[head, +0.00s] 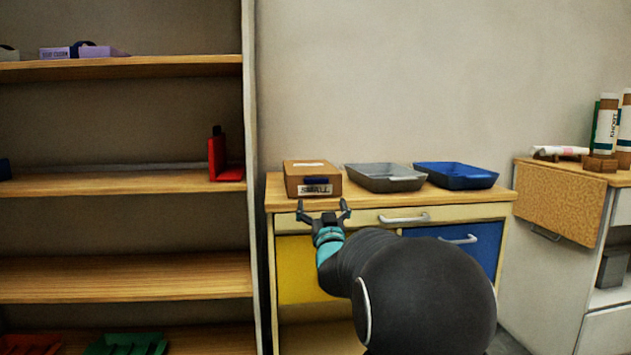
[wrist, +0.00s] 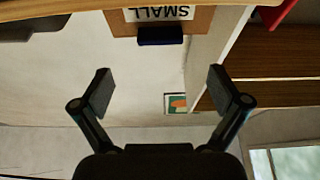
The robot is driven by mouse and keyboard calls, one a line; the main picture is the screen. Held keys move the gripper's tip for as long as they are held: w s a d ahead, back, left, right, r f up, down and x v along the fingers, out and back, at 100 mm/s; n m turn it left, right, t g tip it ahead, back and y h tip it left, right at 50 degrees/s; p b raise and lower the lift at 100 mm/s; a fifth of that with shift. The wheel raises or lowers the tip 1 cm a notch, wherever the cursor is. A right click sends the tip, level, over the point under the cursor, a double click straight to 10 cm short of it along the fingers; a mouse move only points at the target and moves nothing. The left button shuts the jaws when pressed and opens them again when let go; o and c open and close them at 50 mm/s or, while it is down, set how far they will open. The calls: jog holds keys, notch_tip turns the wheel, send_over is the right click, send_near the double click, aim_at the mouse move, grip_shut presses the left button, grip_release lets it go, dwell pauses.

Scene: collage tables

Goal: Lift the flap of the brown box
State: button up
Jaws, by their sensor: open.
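The brown box (head: 312,170) sits at the left end of the cabinet top, and its top looks closed. Its front has a dark blue tab (head: 316,180) above a white "SMALL" label (head: 314,190). My gripper (head: 323,209) is open and empty in front of the box, lower than the tab in the head view. In the wrist view the picture is upside down. There the box (wrist: 202,22) shows at the top edge with its blue tab (wrist: 160,36), apart from my open fingers (wrist: 160,86). The rest of the box is cut off there.
A grey tray (head: 385,186) and a blue tray (head: 456,181) stand right of the box on the cabinet top (head: 405,201). A tall shelf unit (head: 248,120) stands at left, holding a red item (head: 217,160). A drawer handle (head: 405,218) juts out below the trays.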

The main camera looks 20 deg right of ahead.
aim_at(316, 182)
jog(key=p+x, duration=0.2)
jog(key=x, duration=0.8)
jog(key=shift+w+d, duration=0.1)
jog(key=shift+w, duration=0.25)
jog(key=c, duration=1.7)
jog(key=shift+r, duration=0.15)
